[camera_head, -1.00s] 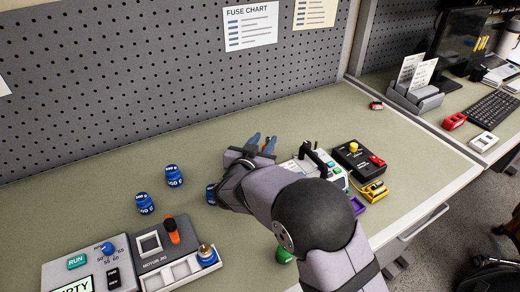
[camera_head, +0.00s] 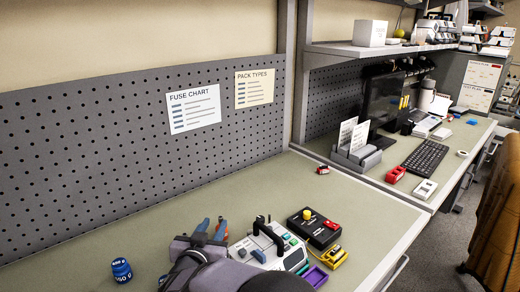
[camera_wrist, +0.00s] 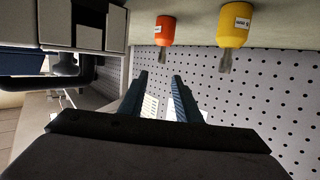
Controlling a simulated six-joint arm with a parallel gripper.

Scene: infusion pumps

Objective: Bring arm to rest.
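My gripper (camera_head: 212,228) is low in the head view, over the bench to the left of a white device with a black handle (camera_head: 268,248). Its two fingers are apart, with nothing between them. In the wrist view the open fingers (camera_wrist: 160,80) point toward the pegboard and its white papers. My forearm hides part of the bench at the bottom of the head view.
A blue weight-like piece (camera_head: 121,270) stands at the left. A black box with yellow and red knobs (camera_head: 314,228), a yellow piece (camera_head: 333,256) and a purple piece (camera_head: 316,276) are to the right. The pegboard (camera_head: 90,150) rises behind.

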